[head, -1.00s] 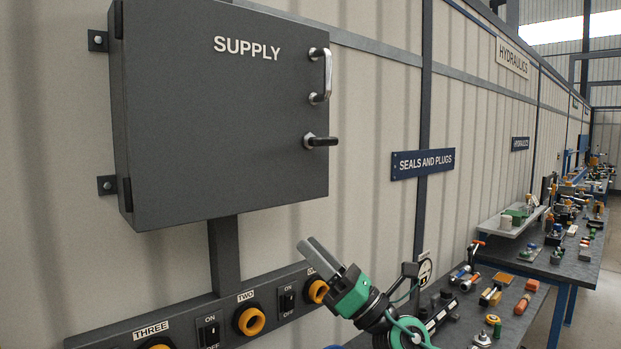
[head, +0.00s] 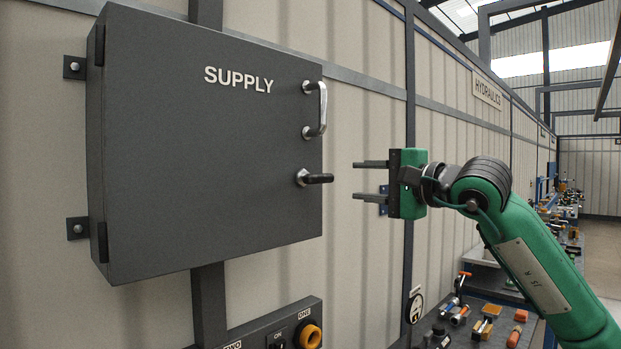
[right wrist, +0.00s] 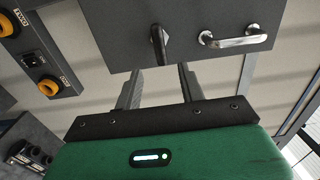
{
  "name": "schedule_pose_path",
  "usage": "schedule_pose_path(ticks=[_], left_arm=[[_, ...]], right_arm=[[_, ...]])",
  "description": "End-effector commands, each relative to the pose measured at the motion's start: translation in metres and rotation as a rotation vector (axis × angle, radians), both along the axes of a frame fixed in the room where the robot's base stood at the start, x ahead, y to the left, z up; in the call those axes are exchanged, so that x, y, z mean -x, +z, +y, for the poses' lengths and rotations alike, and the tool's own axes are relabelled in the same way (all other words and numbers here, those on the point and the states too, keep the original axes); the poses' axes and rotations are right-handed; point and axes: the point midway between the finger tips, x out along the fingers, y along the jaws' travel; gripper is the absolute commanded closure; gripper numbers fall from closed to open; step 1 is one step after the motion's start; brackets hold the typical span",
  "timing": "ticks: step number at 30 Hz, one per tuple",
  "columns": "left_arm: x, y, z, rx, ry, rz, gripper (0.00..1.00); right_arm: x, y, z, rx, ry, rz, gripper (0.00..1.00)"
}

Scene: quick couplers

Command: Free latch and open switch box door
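The dark grey switch box (head: 200,140) marked SUPPLY hangs on the wall with its door shut. Its hinges are on the left. A chrome handle (head: 319,110) stands upright near the door's right edge. Below it is the latch (head: 316,178), a black lever pointing right. My right gripper (head: 358,180) is open and empty, to the right of the latch at about its height and apart from it. In the right wrist view the latch (right wrist: 158,46) lies ahead, between the lines of the two fingers (right wrist: 158,80), with the handle (right wrist: 233,38) to its right. My left gripper is not in view.
At lower right a workbench (head: 480,325) carries several small fittings. The space in front of the door looks clear.

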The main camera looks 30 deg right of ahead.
Motion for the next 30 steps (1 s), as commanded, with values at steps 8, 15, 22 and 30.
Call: schedule_pose_path(ticks=[8,15,22,30], left_arm=[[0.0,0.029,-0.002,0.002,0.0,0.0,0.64],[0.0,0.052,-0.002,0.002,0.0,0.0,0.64],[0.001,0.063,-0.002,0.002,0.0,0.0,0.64],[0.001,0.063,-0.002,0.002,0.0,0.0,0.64]], right_arm=[[-0.049,0.005,0.02,-0.003,0.008,0.003,0.6],[-0.095,0.004,0.035,-0.005,0.007,0.003,0.6],[-0.12,0.001,0.043,-0.003,0.006,0.002,0.6],[-0.125,-0.001,0.045,-0.003,0.005,0.001,0.6]])
